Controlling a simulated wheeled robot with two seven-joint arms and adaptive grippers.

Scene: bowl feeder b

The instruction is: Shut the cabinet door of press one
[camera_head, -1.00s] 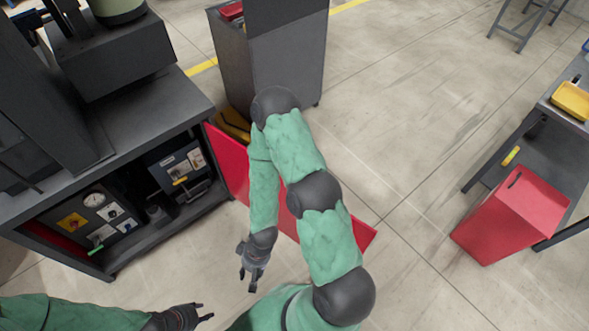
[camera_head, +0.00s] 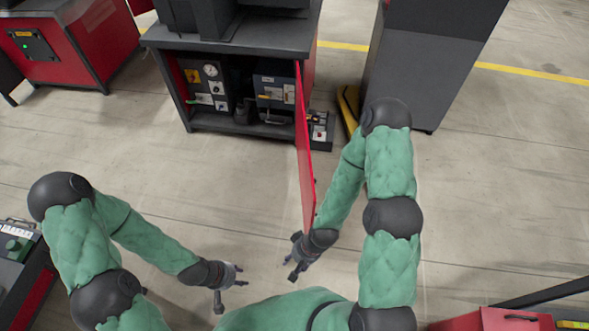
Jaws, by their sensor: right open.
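The press cabinet (camera_head: 160,36) stands at the top centre, its front open. Its red door (camera_head: 305,150) hangs open from the right side of the opening, swung out toward me and seen nearly edge-on. My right gripper (camera_head: 291,270) is open and empty, just below the door's near end. My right forearm passes along the door's right side; I cannot tell whether it touches. My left gripper (camera_head: 230,295) is open and empty over the floor, left of and nearer than the door.
Inside the cabinet are a gauge panel (camera_head: 212,88) and a dark box (camera_head: 270,90). A tall grey cabinet (camera_head: 415,75) stands right of the door. Another red machine (camera_head: 100,35) is at the far left. A red bin (camera_head: 500,320) is at bottom right. Floor left of the door is clear.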

